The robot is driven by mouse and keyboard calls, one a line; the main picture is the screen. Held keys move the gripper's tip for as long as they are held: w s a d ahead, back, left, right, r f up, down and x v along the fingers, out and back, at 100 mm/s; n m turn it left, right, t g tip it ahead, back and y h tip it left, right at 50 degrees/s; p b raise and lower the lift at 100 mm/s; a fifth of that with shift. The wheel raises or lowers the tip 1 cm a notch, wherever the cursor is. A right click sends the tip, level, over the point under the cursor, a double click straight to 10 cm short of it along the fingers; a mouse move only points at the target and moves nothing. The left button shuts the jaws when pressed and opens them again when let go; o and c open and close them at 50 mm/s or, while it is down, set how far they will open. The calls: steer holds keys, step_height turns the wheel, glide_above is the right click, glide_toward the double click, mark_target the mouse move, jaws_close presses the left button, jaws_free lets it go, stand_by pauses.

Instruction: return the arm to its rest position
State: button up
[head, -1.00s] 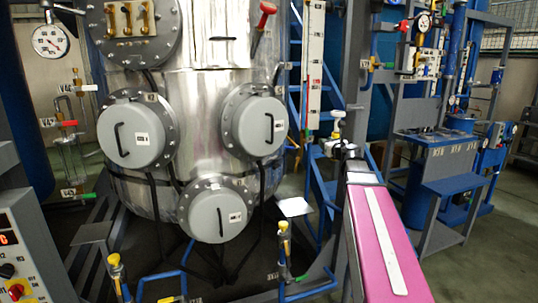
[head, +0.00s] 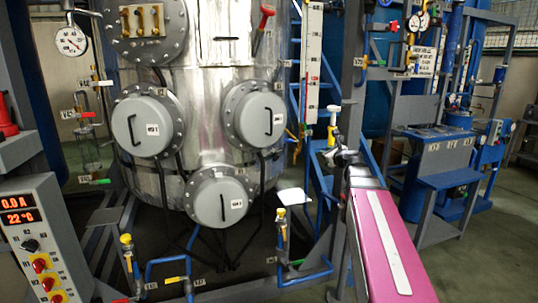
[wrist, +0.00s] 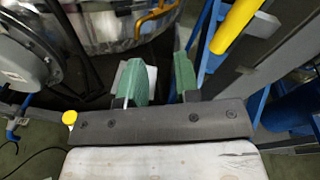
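My arm (head: 385,235) reaches forward from the lower right in the head view, with its pink link toward me. Its far end is beside a valve with a white and yellow handle (head: 332,133); the fingers are not clear in that view. In the wrist view my gripper (wrist: 160,75) shows two green fingers with a gap between them. It is open and nothing is held. A yellow handle or pipe (wrist: 236,26) lies just right of the fingers, apart from them.
A steel vessel (head: 225,85) with round grey covers stands ahead. A control box (head: 38,240) reading 22 °C is at lower left. Yellow-topped valves (head: 127,250) on blue pipes stand low in front. A blue step frame (head: 450,180) is at right, with open floor beyond.

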steer(key=s+a+f+n+g, duration=0.3)
steer(key=s+f+n, duration=0.15)
steer(key=f, duration=0.25)
steer(key=s+a+f+n+g+h, duration=0.1)
steer(key=s+a+f+n+g, duration=0.15)
steer(key=f+n, duration=0.45)
steer(key=s+a+f+n+g, duration=0.25)
steer(key=s+f+n, duration=0.2)
steer(key=f, duration=0.35)
steer(key=s+d+f+n+g+h, duration=0.2)
steer(key=s+f+n+g+h, duration=0.3)
steer(key=s+f+n, duration=0.6)
steer(key=s+f+g, duration=0.2)
steer(key=s, duration=0.2)
steer(key=shift+s+d+f, duration=0.2)
steer(key=shift+d+f, duration=0.05)
steer(key=shift+f, duration=0.05)
